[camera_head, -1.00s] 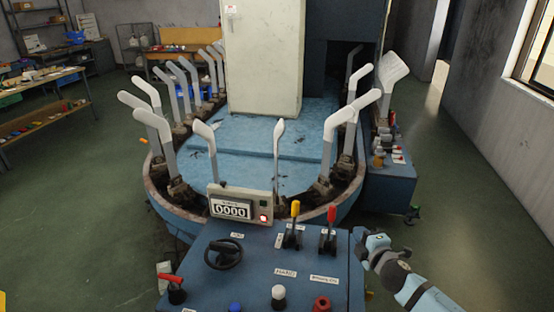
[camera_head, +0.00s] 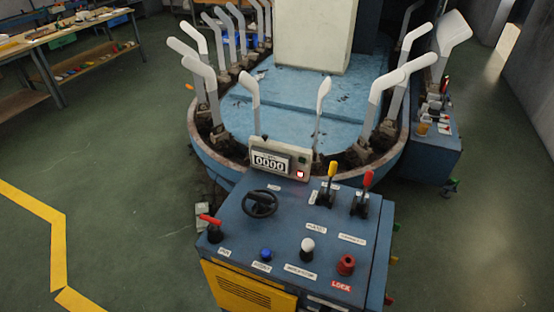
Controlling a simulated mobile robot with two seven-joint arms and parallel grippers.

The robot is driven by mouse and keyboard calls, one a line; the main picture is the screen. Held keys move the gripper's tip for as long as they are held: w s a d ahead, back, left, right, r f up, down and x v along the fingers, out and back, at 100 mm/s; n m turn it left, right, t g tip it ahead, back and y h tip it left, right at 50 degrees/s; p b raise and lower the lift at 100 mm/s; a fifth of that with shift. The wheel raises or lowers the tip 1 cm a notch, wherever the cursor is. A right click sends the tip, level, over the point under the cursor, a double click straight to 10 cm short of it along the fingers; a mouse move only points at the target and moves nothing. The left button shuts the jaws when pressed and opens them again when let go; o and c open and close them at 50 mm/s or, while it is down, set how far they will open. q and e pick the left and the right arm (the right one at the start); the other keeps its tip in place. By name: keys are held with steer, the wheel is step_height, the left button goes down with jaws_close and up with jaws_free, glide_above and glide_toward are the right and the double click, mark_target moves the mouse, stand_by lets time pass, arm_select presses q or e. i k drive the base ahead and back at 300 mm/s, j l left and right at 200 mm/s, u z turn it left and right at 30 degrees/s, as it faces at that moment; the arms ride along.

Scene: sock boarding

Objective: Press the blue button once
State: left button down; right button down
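The blue button (camera_head: 266,254) is a small round knob on the top of the blue control panel (camera_head: 234,234), near its front edge. A white knob (camera_head: 307,246) and a red knob (camera_head: 346,264) sit to its right. A red-handled lever (camera_head: 211,221) is at the panel's left corner. Nothing covers or touches the blue button. Neither of my grippers shows in the current view.
A black handwheel (camera_head: 260,204), a yellow lever (camera_head: 331,174) and a red lever (camera_head: 366,184) rise from the panel. A counter display (camera_head: 270,160) stands behind them. The oval machine with grey sock forms (camera_head: 318,104) lies beyond. Floor at left is clear.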

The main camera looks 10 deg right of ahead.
mark_target(265, 252)
steer(key=z, duration=0.9)
steer(key=j+z, duration=0.65)
steer(key=k+j+z, duration=0.1)
steer(key=j+z, duration=0.25)
steer(key=k+j+z, duration=0.15)
steer(key=j, duration=0.2)
steer(key=k+j+z, duration=0.2)
steer(key=j, duration=0.15)
steer(key=j+z, duration=0.15)
steer(key=j, duration=0.2)
steer(key=k+j, duration=0.25)
steer(key=j, duration=0.2)
steer(key=k+j, duration=0.3)
steer(key=j, duration=0.15)
steer(key=k+j+z, duration=0.1)
steer(key=k+j, duration=0.15)
steer(key=j, duration=0.2)
steer(key=k+j, duration=0.25)
steer(key=j, duration=0.15)
